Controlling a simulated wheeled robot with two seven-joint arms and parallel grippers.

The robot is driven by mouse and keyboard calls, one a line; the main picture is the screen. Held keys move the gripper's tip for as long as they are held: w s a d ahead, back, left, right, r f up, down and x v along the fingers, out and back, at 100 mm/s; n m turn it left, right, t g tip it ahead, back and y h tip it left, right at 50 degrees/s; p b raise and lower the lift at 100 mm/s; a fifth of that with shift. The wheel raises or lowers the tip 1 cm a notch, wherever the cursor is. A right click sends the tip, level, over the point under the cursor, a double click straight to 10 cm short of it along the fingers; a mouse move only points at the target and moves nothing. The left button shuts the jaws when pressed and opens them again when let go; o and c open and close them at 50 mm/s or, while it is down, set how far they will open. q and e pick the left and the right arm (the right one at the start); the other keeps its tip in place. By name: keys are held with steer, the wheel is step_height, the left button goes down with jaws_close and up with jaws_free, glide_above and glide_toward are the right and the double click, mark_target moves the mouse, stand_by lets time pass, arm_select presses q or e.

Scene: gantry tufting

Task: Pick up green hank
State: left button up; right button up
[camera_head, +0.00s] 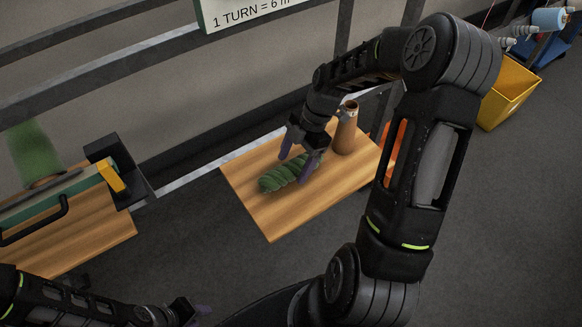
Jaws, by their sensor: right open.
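The green hank (281,177) is a twisted bundle of yarn lying on a small wooden table (272,219). My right gripper (299,160) is above the hank's right end, pointing down, with its two purple-tipped fingers apart. One finger overlaps the hank in the picture, and I cannot tell whether it touches. My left gripper (190,312) is at the bottom edge, low and away from the hank. It is small and partly cut off, so its jaw state is unclear.
A yellow bin (507,92) is at the upper right. Another wooden table (85,243) with a green-topped device is at the left. Grey rails run behind.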

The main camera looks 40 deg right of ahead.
mark_target(293, 164)
steer(key=shift+a+f, duration=0.15)
steer(key=shift+f, duration=0.35)
steer(key=shift+c, duration=0.4)
steer(key=c, duration=1.4)
steer(key=shift+r, duration=0.1)
steer(key=shift+c, duration=0.2)
step_height(293, 164, up, 10)
steer(key=shift+f+b, duration=0.1)
steer(key=shift+b, duration=0.6)
